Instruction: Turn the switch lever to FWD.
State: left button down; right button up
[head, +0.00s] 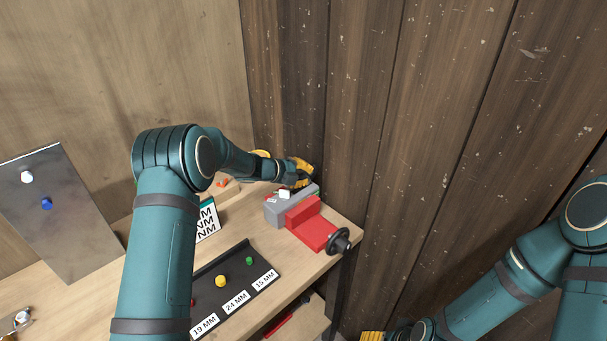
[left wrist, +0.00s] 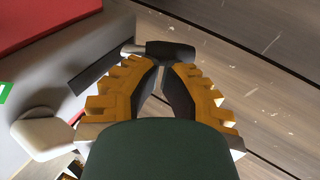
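The switch is a grey box (head: 284,211) at the right end of the bench, with a white part (head: 285,194) on top. In the left wrist view the grey box (left wrist: 70,65) fills the left side, with a green label edge and the white part (left wrist: 45,135). A firm hold on the bar is not visible. The FWD mark is not readable. My right gripper (head: 372,336) is cut off at the bottom edge.
A red block (head: 312,226) with a black wheel (head: 339,241) adjoins the grey box. A black tray (head: 240,285) with size labels lies in front. A metal panel (head: 65,225) stands left. A plank wall (head: 345,100) rises close behind the gripper.

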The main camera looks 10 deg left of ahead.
pick_arm(q)
jog(key=shift+w+d+f, duration=0.2)
jog(key=shift+d, duration=0.05)
jog(key=shift+w+d, duration=0.15)
jog(key=shift+w, duration=0.15)
jog(key=shift+s, duration=0.1)
jog(key=shift+s, duration=0.1)
